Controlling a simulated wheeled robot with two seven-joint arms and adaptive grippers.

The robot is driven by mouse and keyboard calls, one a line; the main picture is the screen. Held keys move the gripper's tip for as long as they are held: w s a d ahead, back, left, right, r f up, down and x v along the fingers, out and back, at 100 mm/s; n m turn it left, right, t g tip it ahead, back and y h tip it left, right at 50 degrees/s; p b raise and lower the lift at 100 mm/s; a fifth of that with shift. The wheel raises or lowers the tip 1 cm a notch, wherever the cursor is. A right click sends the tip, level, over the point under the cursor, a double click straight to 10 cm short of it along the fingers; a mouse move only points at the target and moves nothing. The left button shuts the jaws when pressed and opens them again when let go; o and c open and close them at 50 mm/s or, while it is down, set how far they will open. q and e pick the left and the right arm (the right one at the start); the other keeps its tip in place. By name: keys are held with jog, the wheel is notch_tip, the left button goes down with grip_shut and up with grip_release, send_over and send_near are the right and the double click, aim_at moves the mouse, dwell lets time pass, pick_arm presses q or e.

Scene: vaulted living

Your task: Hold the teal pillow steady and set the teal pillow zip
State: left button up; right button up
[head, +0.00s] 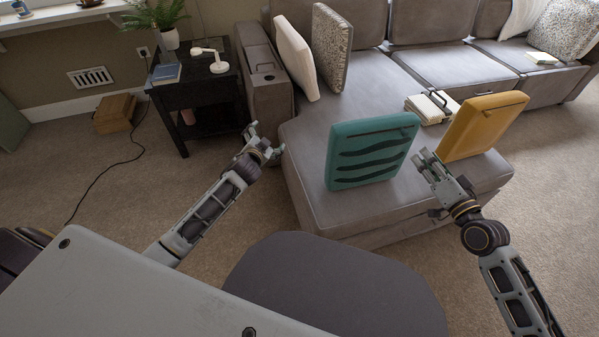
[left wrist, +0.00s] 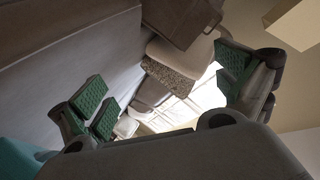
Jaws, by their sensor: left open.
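The teal pillow (head: 392,160) stands upright, slightly tilted, on the near end of the grey sofa's chaise. Dark wavy stripes cross its front, and a dark line like a zip (head: 378,131) runs near its top edge; the zip's setting is too small to tell. My left gripper (head: 266,142) is open and empty, left of the pillow beside the chaise edge. Its spread green pads show in the left wrist view (left wrist: 160,88), with a teal patch, likely the pillow, in the lower left corner. My right gripper (head: 424,157) is close to the pillow's right edge; contact is unclear.
A yellow pillow (head: 480,126) with a zip stands right of the teal one, behind my right gripper. A cream bundle (head: 428,108) lies behind them. White and patterned cushions lean at the sofa's left arm (head: 268,82). A black side table (head: 198,98) stands left.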

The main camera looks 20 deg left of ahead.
pick_arm(q)
jog(key=w, duration=0.1)
jog(key=m+g+h, duration=0.5)
jog(key=m+h, duration=0.1)
jog(key=h, duration=1.1)
send_near(339, 164)
jog(key=a+f, duration=0.1)
jog(key=f, duration=0.1)
jog(key=a+f, duration=0.2)
jog(key=shift+w+a, duration=0.25)
jog(key=shift+w, duration=0.15)
jog(key=shift+r+x, duration=0.15)
jog(key=shift+x, duration=3.3)
jog(key=shift+r+x, duration=0.15)
jog(key=shift+x, duration=3.3)
jog(key=shift+w, duration=0.1)
